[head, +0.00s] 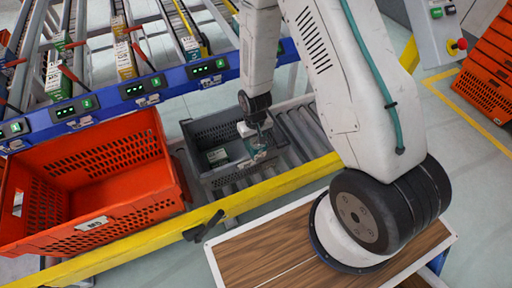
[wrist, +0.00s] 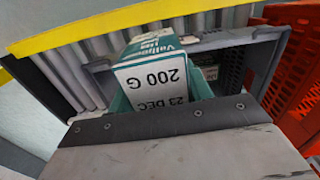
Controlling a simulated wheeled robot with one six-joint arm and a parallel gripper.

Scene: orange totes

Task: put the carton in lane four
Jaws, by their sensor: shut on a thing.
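The carton, white and teal with "200 G" and "23 DEC" on it, shows large in the wrist view (wrist: 155,75). In the head view the carton (head: 257,145) is at my gripper (head: 259,127), at the right side of the grey tote (head: 195,131). My gripper is shut on it; the fingertips are small and partly hidden. I cannot tell whether the carton touches the tote floor. Lane four (head: 208,67) has a lit display marked 4 on the blue rail, at the back, left of my arm.
Another carton (head: 217,156) lies in the grey tote, on its left side. A large orange tote (head: 95,190) stands to the left. A yellow rail (head: 285,181) runs along the front. The grey tote sits on a roller conveyor (head: 305,128). Cartons stand in other lanes.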

